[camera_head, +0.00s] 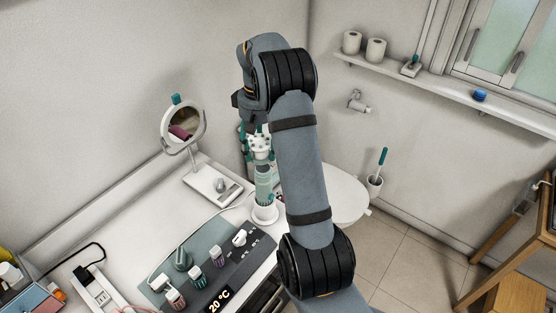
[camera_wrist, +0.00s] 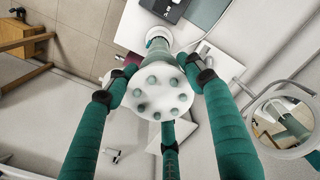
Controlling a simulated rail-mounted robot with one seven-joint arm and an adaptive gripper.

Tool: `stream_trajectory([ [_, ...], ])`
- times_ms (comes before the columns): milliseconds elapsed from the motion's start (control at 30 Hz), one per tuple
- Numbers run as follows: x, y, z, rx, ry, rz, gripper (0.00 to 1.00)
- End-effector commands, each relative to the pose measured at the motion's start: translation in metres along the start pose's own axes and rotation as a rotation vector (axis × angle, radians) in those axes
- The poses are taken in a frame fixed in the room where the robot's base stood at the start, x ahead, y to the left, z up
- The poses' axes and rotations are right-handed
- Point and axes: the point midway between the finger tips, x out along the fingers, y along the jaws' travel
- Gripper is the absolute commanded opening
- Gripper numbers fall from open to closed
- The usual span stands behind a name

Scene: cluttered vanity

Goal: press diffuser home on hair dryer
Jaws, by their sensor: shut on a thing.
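A white diffuser disc with several short pegs (camera_wrist: 160,92) fills the middle of the wrist view. It also shows in the head view (camera_head: 259,144), partly behind my arm. The three teal fingers of my gripper (camera_wrist: 163,84) are closed around its rim. Below the diffuser, a pale grey-green barrel (camera_head: 263,180), seemingly the hair dryer, stands upright in a white round base (camera_head: 265,213). The diffuser appears in line with the barrel. The seam between them is hidden, so I cannot tell whether they are fully joined.
A round mirror on a stand (camera_head: 183,125) is at left on the white counter (camera_head: 135,207). A dark panel with several knobs (camera_head: 215,262) lies in front. A toilet (camera_head: 340,195) is at right behind my arm. A shelf with paper rolls (camera_head: 375,50) runs along the back wall.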

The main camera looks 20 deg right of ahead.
Motion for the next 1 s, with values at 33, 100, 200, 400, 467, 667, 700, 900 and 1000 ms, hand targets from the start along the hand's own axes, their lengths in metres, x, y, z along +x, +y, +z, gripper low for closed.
stream_trajectory([
  [33,-0.003,0.001,-0.007,0.011,0.003,0.001,0.32],
  [100,-0.008,0.003,-0.013,0.029,0.004,0.000,0.32],
  [200,-0.013,0.002,-0.015,0.075,0.001,-0.001,0.32],
  [400,-0.013,0.002,-0.013,0.126,0.002,-0.001,0.32],
  [467,-0.013,0.002,-0.013,0.126,0.002,-0.001,0.32],
  [667,-0.013,0.003,-0.013,0.125,0.002,-0.001,0.32],
  [700,-0.013,0.003,-0.013,0.125,0.002,-0.001,0.32],
  [900,-0.007,0.002,-0.013,0.123,0.002,-0.002,0.32],
  [1000,-0.002,0.002,-0.013,0.123,0.001,-0.002,0.32],
])
